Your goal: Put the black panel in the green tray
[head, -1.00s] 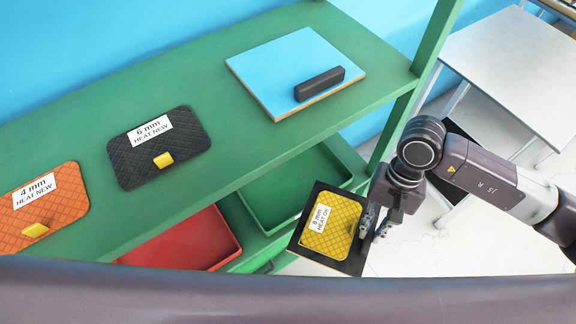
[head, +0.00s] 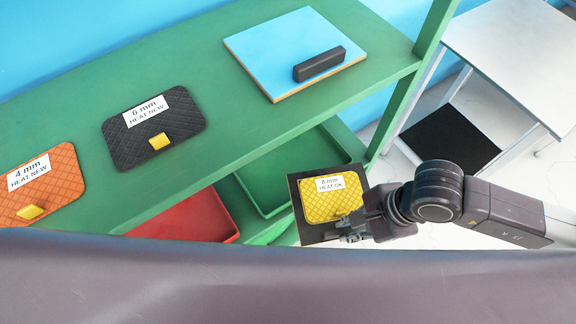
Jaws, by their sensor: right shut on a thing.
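My right gripper (head: 352,229) is shut on the lower right edge of a flat black panel (head: 294,186). A yellow quilted pad (head: 322,207) labelled "8 mm HEAT OK" lies on the panel's face and leaves a black border around it. The panel is held in front of the shelf, beside the green tray (head: 332,152). The tray is on the lower level, partly hidden by the upper shelf and the panel. A black quilted pad (head: 184,123) labelled "6 mm HEAT NEW" lies on the upper shelf. My left gripper is out of view.
The green upper shelf (head: 215,85) also holds an orange "4 mm" pad (head: 62,178) and a blue board (head: 285,45) with a black bar (head: 319,64). A red tray (head: 200,218) is left of the green one. A white table (head: 515,60) stands at right.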

